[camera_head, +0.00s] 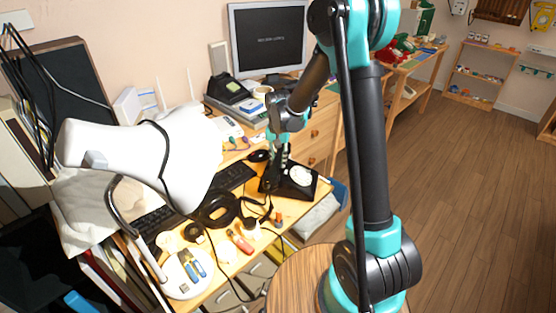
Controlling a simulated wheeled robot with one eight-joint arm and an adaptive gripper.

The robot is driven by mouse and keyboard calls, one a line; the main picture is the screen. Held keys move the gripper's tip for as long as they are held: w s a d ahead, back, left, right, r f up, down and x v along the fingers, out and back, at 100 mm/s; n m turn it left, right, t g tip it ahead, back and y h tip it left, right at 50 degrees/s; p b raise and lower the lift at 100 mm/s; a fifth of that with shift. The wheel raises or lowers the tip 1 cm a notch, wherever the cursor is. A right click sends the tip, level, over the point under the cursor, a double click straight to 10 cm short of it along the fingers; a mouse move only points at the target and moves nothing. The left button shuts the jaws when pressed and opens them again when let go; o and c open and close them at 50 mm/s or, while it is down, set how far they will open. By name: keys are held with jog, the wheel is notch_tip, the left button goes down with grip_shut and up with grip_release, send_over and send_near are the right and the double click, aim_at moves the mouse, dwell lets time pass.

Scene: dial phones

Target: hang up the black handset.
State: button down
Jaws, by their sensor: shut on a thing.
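A black dial phone (303,192) with a round white dial (300,176) sits on the wooden desk's right part. My gripper (279,160) reaches down over the phone's left side. It is shut on a dark piece that I take to be the black handset (270,179), at the phone's left edge. The gripper covers part of it, and dark on dark blurs its outline. I cannot tell whether the handset touches the phone or is held just above it.
A second black phone (230,89) stands on a grey box below the monitor (268,38). A large white lamp (150,150) overhangs the desk's left. A keyboard (235,178), black headphones (217,210) and small tools crowd the desk. Clear floor (470,190) lies right.

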jog(key=c, duration=1.2)
grip_release()
jog(key=shift+o, duration=0.2)
jog(key=shift+r, duration=0.1)
notch_tip(320, 180, up, 12)
jog(key=s+d+f+n+t, duration=0.1)
jog(key=s+d+f+t, duration=0.1)
jog(key=s+d, duration=0.7)
jog(key=s+d+f+n+t, duration=0.1)
jog(key=s+d+f+t, duration=0.1)
jog(key=s+d+f, duration=0.3)
jog(key=s+d, duration=0.4)
jog(key=s, duration=0.5)
jog(key=shift+s+d+n, duration=0.25)
jog(key=shift+d+n, duration=0.1)
jog(key=shift+n, duration=0.05)
